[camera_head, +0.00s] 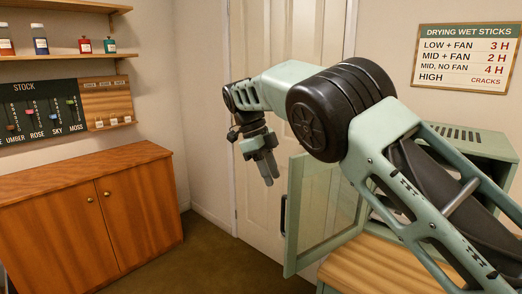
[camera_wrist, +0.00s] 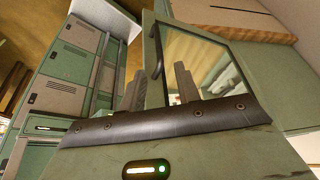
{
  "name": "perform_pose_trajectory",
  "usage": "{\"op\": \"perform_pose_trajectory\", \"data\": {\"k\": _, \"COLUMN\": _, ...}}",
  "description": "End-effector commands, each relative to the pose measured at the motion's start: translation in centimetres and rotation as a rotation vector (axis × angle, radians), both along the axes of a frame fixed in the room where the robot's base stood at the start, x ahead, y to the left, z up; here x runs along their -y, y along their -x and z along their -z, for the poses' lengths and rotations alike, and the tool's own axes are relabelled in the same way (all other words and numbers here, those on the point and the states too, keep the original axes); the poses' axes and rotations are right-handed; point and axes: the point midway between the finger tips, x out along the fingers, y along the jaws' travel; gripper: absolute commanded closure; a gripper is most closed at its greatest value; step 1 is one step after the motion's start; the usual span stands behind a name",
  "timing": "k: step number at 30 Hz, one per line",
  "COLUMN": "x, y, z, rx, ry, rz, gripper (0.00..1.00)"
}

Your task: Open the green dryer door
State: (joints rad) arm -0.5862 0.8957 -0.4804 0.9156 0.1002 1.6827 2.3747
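The green dryer (camera_head: 480,138) stands at the right in the head view, largely hidden behind my arm. Its green-framed glass door (camera_head: 293,225) stands swung out from the body, toward the left. The hinge side is hidden by my arm. A dark handle (camera_head: 283,215) is on the door's free edge; it also shows in the wrist view (camera_wrist: 157,52).
A wooden slatted surface (camera_head: 390,262) lies below the dryer. A wooden cabinet (camera_head: 90,215) stands at the left, under shelves (camera_head: 65,56) with jars. A white door (camera_head: 262,60) is behind my gripper. The floor (camera_head: 195,255) between cabinet and dryer is clear.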

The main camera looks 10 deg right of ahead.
Motion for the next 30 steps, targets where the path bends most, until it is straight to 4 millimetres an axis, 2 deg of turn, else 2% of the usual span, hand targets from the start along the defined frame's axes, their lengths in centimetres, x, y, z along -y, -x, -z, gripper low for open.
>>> {"op": "perform_pose_trajectory", "data": {"k": 6, "x": -1.2, "y": -0.9, "z": -3.5, "rx": 0.001, "ry": 0.0, "rz": 0.0, "gripper": 0.67}}
{"op": "perform_pose_trajectory", "data": {"k": 12, "x": -1.9, "y": -1.4, "z": -5.7, "rx": 0.001, "ry": 0.001, "rz": 0.001, "gripper": 0.67}}
{"op": "perform_pose_trajectory", "data": {"k": 19, "x": -2.2, "y": -1.5, "z": -6.6, "rx": 0.0, "ry": 0.001, "rz": 0.001, "gripper": 0.67}}
{"op": "perform_pose_trajectory", "data": {"k": 30, "x": -2.3, "y": -1.5, "z": -6.7, "rx": -0.001, "ry": 0.001, "rz": 0.0, "gripper": 0.67}}
